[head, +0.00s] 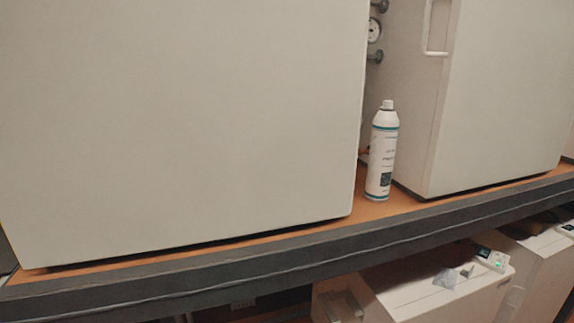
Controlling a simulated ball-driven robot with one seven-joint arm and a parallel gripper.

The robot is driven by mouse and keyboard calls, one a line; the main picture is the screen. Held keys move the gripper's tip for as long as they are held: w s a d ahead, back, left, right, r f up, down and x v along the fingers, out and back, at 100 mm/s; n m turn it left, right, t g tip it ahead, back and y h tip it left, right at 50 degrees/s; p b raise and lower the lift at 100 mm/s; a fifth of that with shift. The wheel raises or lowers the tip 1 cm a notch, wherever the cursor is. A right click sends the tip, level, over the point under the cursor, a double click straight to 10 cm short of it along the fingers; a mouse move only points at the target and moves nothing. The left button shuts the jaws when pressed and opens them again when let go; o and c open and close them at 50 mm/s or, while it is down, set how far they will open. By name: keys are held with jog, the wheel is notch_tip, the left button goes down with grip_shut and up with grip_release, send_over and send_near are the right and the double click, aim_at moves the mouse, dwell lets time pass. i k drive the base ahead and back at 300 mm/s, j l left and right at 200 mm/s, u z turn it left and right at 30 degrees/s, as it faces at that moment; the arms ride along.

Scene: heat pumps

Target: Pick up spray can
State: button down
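A white spray can (382,155) with a teal band near its top and dark print stands upright in the head view, right of the middle. It stands near the front edge of an orange-brown shelf (372,207), in the gap between two large white cabinets. Nothing touches it from the front. My gripper does not show in this view.
A large white cabinet (180,120) fills the left, and another white cabinet with a handle (490,90) stands on the right. A gauge and pipe fittings (374,30) sit behind the gap. The shelf has a dark front edge (230,263). White equipment (440,290) stands below.

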aim_at(386, 124)
jog(key=k+l+u, duration=0.1)
jog(key=l, duration=0.2)
jog(key=i+l+u, duration=0.1)
jog(key=l, duration=0.25)
jog(key=i+l, duration=0.2)
jog(key=l, duration=0.2)
jog(key=i+l+u, duration=0.15)
jog(key=l, duration=0.25)
jog(key=i+l, duration=0.1)
jog(key=l, duration=0.3)
jog(key=u, duration=0.05)
